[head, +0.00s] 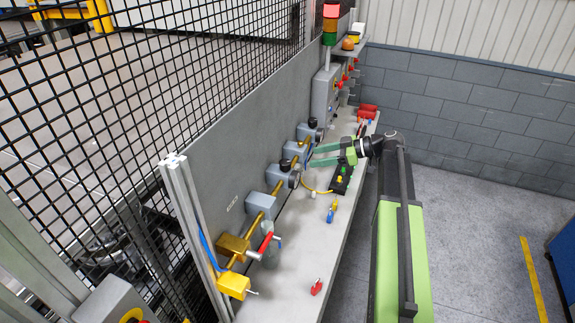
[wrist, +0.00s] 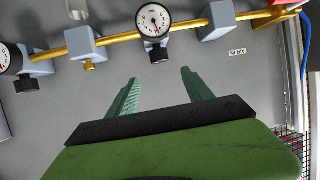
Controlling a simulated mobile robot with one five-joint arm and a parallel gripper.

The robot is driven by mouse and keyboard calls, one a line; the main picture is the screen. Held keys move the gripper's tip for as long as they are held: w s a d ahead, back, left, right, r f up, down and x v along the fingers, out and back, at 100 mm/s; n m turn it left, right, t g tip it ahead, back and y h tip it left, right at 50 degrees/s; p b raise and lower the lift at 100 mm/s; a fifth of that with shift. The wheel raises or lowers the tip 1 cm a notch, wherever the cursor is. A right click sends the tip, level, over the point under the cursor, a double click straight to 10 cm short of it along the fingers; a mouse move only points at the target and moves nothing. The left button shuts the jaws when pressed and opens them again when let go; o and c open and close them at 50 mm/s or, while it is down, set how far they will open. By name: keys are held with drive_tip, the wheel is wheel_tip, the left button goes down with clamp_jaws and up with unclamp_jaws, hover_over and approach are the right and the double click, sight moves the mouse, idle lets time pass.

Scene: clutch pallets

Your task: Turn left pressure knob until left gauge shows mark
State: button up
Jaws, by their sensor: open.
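The nearer regulator with the left pressure knob (head: 285,165), a black cap, sits on the pipe along the panel in the head view. In the wrist view this knob (wrist: 157,54) shows below the round white left gauge (wrist: 153,20). The gauge has a dark needle and small marks; its reading is too small to tell. My gripper (wrist: 159,77) is open and empty, its two green fingers pointing at the knob, which lies beyond the fingertips and between their lines. In the head view my gripper (head: 312,156) is close to the panel, apart from the knob.
A second black knob (head: 312,122) stands farther along the brass pipe (head: 262,201). A red-handled valve (head: 265,243) is at the near end. The grey shelf (head: 278,290) holds a black block with coloured buttons (head: 341,180) and a small red part (head: 316,287).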

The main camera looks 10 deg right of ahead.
sight(287, 162)
drive_tip(key=b+x, duration=0.4)
drive_tip(key=x, duration=0.8)
drive_tip(key=shift+a+f, duration=0.25)
drive_tip(key=shift+a, duration=0.1)
